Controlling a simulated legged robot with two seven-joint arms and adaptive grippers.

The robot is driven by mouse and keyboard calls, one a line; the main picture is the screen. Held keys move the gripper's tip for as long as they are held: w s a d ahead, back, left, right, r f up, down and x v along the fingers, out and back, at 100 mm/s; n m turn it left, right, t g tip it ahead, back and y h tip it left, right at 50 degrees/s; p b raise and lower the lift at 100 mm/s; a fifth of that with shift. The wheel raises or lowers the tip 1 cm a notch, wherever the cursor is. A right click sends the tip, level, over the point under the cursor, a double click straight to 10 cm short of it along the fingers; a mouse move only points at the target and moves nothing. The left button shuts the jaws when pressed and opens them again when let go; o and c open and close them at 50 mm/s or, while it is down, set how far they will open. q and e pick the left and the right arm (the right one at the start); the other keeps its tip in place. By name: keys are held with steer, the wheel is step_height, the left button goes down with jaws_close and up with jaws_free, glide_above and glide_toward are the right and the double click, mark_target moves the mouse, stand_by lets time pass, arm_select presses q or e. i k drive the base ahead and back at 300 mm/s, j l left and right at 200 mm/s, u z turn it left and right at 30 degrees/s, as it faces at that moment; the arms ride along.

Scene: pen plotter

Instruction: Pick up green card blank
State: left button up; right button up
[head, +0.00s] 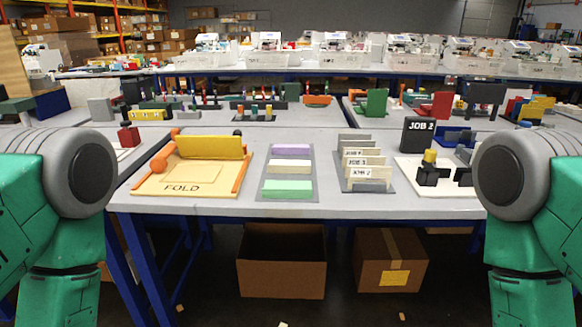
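The green card blank (287,188) lies flat in the front place of a grey tray (307,158) on the table. A cream blank (290,167) lies behind it and a purple blank (291,150) behind that. My two green arms show at the left and right edges, bent at large grey joints. Neither of my grippers is in view, and nothing is seen touching the green blank.
Left of the tray is a wooden FOLD board (182,188) with a yellow flap and orange parts. Right of it stands a grey rack (389,184) with JOB cards. A white plotter base (435,186) and a black JOB 2 sign (418,135) are farther right. Cardboard boxes (281,275) sit under the table.

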mark_target(288, 185)
steer(key=i+j+z, duration=0.1)
steer(key=i+j, duration=0.3)
steer(key=j, duration=0.2)
steer(key=i+j+z, duration=0.15)
steer(key=j, duration=0.15)
steer(key=i+j+z, duration=0.1)
steer(key=j, duration=0.25)
steer(key=i+j, duration=0.25)
steer(key=j+z, duration=0.05)
